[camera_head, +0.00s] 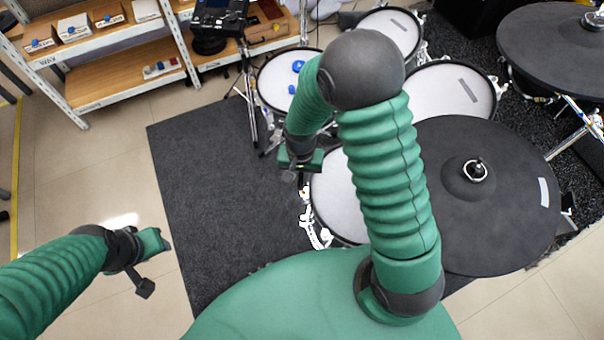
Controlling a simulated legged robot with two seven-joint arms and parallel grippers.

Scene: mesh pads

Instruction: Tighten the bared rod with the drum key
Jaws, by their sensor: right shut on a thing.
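A drum with a pale mesh pad (338,205) stands right of the middle, partly hidden behind my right arm. Bright metal tension hardware (317,232) shows along its left and lower left rim; which rod is bared I cannot tell. My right gripper (302,176) is at the drum's upper left rim, pointing down. It is shut on a small dark thing, likely the drum key, mostly hidden by the gripper. Whether the key touches a rod cannot be seen. My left gripper (157,263) hangs over the floor at lower left, away from the drum; its finger opening is unclear.
Another mesh drum (273,86) with blue items (298,66) stands behind. More pads (455,88) and a large dark cymbal pad (490,220) are at right. A shelf (110,85) with boxes is at upper left. The dark mat (215,200) left of the drum is clear.

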